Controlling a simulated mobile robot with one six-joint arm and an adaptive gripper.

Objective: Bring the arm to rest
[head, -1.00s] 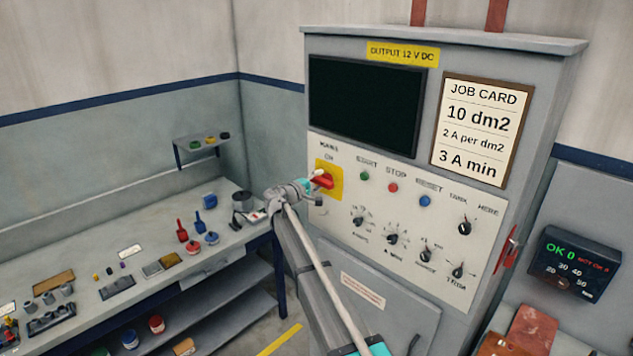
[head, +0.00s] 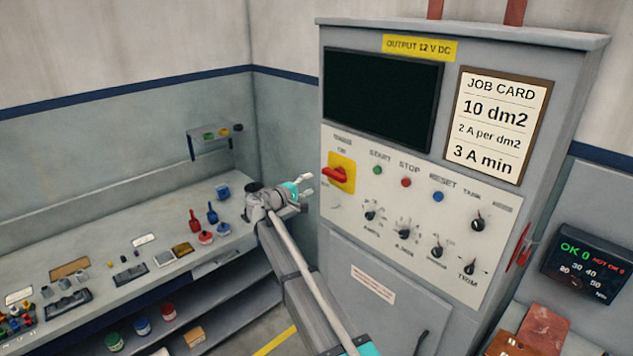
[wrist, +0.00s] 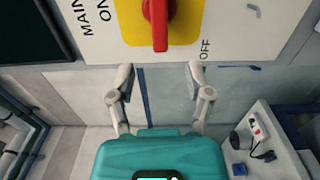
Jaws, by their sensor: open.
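My gripper (head: 306,185) is open and empty, in front of the grey cabinet (head: 475,52) and left of its red mains switch (head: 336,174). A gap shows between the gripper and the switch in the head view. In the wrist view both fingers (wrist: 160,75) are spread apart with nothing between them. The red switch handle (wrist: 158,22) on its yellow plate lies beyond the fingertips, with ON and OFF labels beside it. My arm reaches up from the bottom of the head view, in front of the cabinet's lower left side.
A workbench (head: 110,247) with bottles, small jars and trays runs along the left wall. The cabinet panel has buttons, knobs and a dark screen (head: 380,98). A job card (head: 500,123) and a meter (head: 586,265) are at the right.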

